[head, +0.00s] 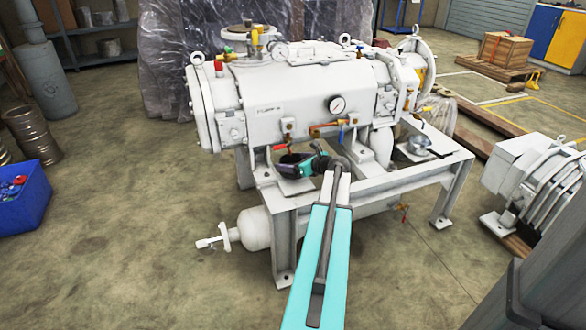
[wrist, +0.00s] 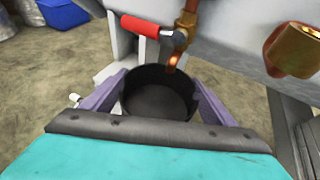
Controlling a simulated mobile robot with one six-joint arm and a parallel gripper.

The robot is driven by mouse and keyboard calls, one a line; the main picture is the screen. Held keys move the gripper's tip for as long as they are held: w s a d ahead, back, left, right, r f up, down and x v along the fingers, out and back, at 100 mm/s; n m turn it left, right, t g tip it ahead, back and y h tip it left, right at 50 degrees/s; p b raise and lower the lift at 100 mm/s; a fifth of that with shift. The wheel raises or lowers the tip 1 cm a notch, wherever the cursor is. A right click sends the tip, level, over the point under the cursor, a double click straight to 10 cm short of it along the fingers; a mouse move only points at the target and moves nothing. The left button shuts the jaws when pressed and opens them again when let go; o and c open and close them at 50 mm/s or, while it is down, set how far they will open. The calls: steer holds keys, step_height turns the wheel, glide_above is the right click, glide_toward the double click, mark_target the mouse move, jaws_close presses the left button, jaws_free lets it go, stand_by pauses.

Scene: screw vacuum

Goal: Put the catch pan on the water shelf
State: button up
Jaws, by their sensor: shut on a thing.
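The catch pan (wrist: 159,101) is a dark, round, open-topped vessel, upright and empty in the wrist view. My gripper (head: 300,165) is shut on it, with a purple finger on each side. In the head view it is at the front left of the white machine, below the valves, and the pan is mostly hidden there. A red-handled valve (wrist: 154,31) with a copper outlet is just above the pan's back rim. A white ledge of the machine's frame (head: 295,189) is under the gripper. I cannot tell whether the pan touches it, or whether it is the water shelf.
The machine (head: 285,95) has a gauge (head: 337,105) and several brass fittings close above my gripper. A larger brass fitting (wrist: 294,49) is at the right in the wrist view. A blue bin (head: 22,200) stands at left. The floor in front is clear.

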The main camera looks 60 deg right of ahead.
steer(key=shift+f+b, duration=0.65)
steer(key=shift+f, duration=1.1)
steer(key=shift+f, duration=0.1)
steer(key=o, duration=1.1)
steer(key=shift+c, duration=0.2)
steer(key=shift+o, duration=0.2)
steer(key=shift+a+f, duration=0.1)
steer(key=shift+r, duration=0.25)
steer(key=p+v, duration=0.2)
steer(key=v, duration=1)
